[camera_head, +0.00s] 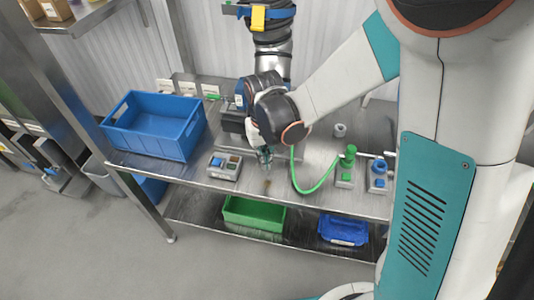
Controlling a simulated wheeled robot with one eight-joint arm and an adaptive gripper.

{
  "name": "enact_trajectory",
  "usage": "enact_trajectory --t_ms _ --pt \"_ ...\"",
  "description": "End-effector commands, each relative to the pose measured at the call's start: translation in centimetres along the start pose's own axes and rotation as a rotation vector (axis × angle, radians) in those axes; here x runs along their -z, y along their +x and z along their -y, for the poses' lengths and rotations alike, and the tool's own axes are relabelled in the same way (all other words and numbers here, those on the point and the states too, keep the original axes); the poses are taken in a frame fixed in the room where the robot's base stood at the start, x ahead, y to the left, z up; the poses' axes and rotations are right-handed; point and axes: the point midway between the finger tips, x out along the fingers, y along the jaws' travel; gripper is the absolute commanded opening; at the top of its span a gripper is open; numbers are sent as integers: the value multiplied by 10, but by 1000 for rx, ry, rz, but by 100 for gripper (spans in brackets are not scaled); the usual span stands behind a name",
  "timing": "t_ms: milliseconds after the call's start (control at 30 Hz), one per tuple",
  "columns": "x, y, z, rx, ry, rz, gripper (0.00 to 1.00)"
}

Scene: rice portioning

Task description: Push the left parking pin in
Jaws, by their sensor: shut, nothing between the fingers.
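I cannot make out for certain which part is the left parking pin. Two small grey blocks stand at the right of the steel bench (310,192). The left block carries a green fitting (348,155), and the right one carries a blue fitting (379,167). A green hose (306,189) loops from beside my wrist to the green fitting. My gripper (266,159) is shut and empty. It points down over the middle of the bench, left of the hose. My wrist and arm hide the part of the bench behind it.
A blue crate (148,147) stands at the bench's left. A grey box with coloured buttons (225,166) lies left of my gripper. A small grey cup (340,130) stands farther back. The lower shelf holds a green bin (252,222) and a blue bin (343,238). The bench front is mostly clear.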

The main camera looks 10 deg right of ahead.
Motion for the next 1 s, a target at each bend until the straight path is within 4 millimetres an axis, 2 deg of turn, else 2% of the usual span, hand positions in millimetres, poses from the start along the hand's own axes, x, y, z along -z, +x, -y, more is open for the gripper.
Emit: enact_trajectory --t_ms 533,667,1000 --pt "27 0 -15 0 1 -2 0" --pt "26 -2 -15 0 0 -2 0" --pt "18 -34 -10 0 0 -1 0"
